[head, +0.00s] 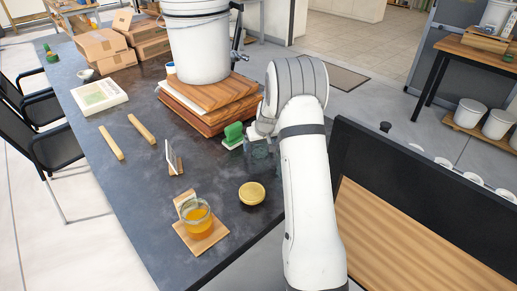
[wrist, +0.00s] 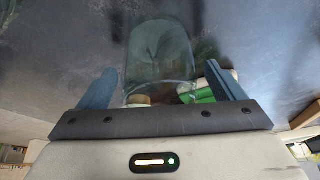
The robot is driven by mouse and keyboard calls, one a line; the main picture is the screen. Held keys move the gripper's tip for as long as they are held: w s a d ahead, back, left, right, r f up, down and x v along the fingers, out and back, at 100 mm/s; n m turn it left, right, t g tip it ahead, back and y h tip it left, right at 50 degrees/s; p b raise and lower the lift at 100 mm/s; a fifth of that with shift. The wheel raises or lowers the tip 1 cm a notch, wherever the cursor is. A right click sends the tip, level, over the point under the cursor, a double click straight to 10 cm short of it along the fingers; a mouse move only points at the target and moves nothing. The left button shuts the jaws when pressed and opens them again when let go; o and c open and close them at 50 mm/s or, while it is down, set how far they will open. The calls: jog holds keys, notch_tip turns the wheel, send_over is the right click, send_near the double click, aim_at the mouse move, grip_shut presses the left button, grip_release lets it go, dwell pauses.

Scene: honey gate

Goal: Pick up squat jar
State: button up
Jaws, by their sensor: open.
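A clear, empty-looking glass jar (wrist: 160,50) stands between the spread fingers of my gripper (wrist: 162,88) in the wrist view. Gaps show between the glass and both fingers. In the head view this jar (head: 262,151) is faint and partly hidden by my arm, at the dark table's right edge. My gripper is open and low beside it. A second glass jar (head: 197,217), low and wide with amber honey, stands on a small wooden board (head: 203,241) nearer the front. No label shows which one is the squat jar.
A green-handled stamp-like block (head: 233,135) stands close left of the clear jar; green also shows behind the right finger. A round golden lid (head: 252,193) lies nearer the front. A white bucket (head: 198,50) stands on stacked wooden boards (head: 208,98). A small card holder (head: 175,163) stands mid-table.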

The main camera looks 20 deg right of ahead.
jog(key=c, duration=1.1)
